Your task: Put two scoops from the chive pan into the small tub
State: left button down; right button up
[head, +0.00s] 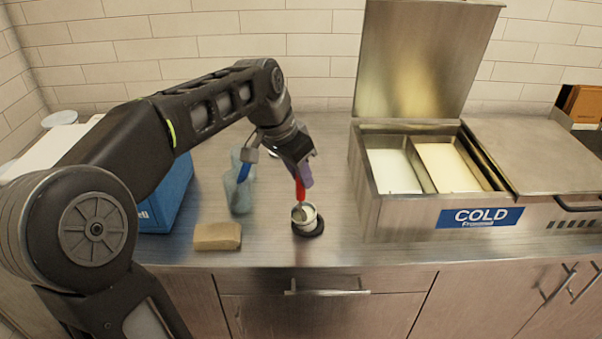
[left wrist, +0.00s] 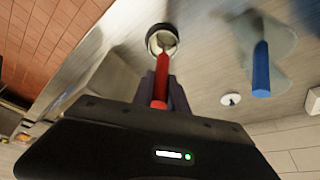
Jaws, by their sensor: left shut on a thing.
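My left gripper (head: 303,168) is shut on the red handle (head: 299,189) of a tool, pointing down. The tool's lower end is inside the small tub (head: 311,221), a light round cup on a black disc (head: 313,232). In the left wrist view the red handle (left wrist: 160,88) runs from between the fingers into the round tub (left wrist: 153,42). Any contents of the tool are too small to tell. The open cold unit holds a white-filled pan (head: 393,170) and a cream-filled pan (head: 447,167). I cannot tell which is the chive pan. My right gripper is not in view.
A tan block (head: 217,237) lies near the front edge, by a blue box (head: 170,198). The cold unit's raised lid (head: 412,60) stands behind the pans. Counter between tub and unit is clear.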

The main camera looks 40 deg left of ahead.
pick_arm(q)
jog(key=shift+w+d, duration=0.25)
jog(key=shift+w, duration=0.3)
dwell(0.7)
jog(key=shift+r+p, duration=0.1)
jog(key=shift+p, duration=0.2)
notch_tip(320, 180, up, 9)
jog(key=p, duration=0.7)
dwell(0.8)
